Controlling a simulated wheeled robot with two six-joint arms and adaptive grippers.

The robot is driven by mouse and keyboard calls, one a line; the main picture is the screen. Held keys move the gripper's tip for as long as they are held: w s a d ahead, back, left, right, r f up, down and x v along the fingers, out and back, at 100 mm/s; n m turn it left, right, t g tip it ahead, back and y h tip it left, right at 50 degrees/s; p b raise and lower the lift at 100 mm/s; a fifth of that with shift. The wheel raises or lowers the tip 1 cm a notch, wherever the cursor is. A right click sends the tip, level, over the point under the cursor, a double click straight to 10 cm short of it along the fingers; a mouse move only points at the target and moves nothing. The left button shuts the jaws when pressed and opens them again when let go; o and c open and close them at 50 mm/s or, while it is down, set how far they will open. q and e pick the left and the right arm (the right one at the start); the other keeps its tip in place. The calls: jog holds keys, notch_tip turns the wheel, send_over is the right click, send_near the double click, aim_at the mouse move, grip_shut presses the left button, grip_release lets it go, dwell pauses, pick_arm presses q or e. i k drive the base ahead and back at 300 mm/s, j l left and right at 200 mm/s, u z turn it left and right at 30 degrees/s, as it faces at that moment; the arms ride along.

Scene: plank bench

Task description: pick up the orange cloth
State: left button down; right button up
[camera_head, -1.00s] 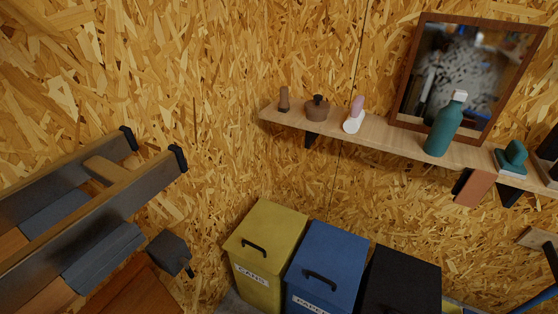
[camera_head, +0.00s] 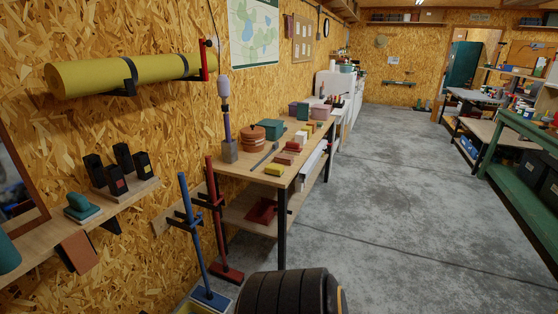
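A flat, dull orange-brown piece (camera_head: 78,252) hangs down from the front edge of the wall shelf at the lower left. It may be the orange cloth, but I cannot tell for sure. No other clear orange cloth shows. Neither of my grippers is in view.
The wall shelf (camera_head: 130,198) holds black blocks and a teal item (camera_head: 80,207). A plank bench (camera_head: 262,172) with boxes and tools stands along the left wall. A black ribbed round thing (camera_head: 285,295) stands at the bottom. The concrete floor (camera_head: 400,200) is open.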

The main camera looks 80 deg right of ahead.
aim_at(280, 158)
jog(key=z, duration=2.7)
jog(key=l+u, duration=0.1)
jog(key=u, duration=0.3)
jog(key=i+l+u, duration=0.1)
jog(key=u, duration=0.35)
jog(key=l+u, duration=0.15)
jog(key=u, duration=0.25)
jog(key=l+u, duration=0.1)
jog(key=u, duration=0.3)
jog(key=i+l+u, duration=0.15)
jog(key=l+u, duration=0.5)
jog(key=l, duration=0.15)
jog(key=i+l+u, duration=0.1)
jog(key=l+u, duration=0.2)
jog(key=l, duration=0.2)
jog(key=l+z, duration=0.35)
jog(key=l, duration=0.15)
jog(key=l+z, duration=0.35)
jog(key=l, duration=0.2)
jog(key=l+z, duration=0.35)
jog(key=l, duration=0.15)
jog(key=i+l+z, duration=0.2)
jog(key=l+z, duration=0.6)
jog(key=l, duration=0.4)
jog(key=i+l+u, duration=0.3)
jog(key=i+l, duration=0.2)
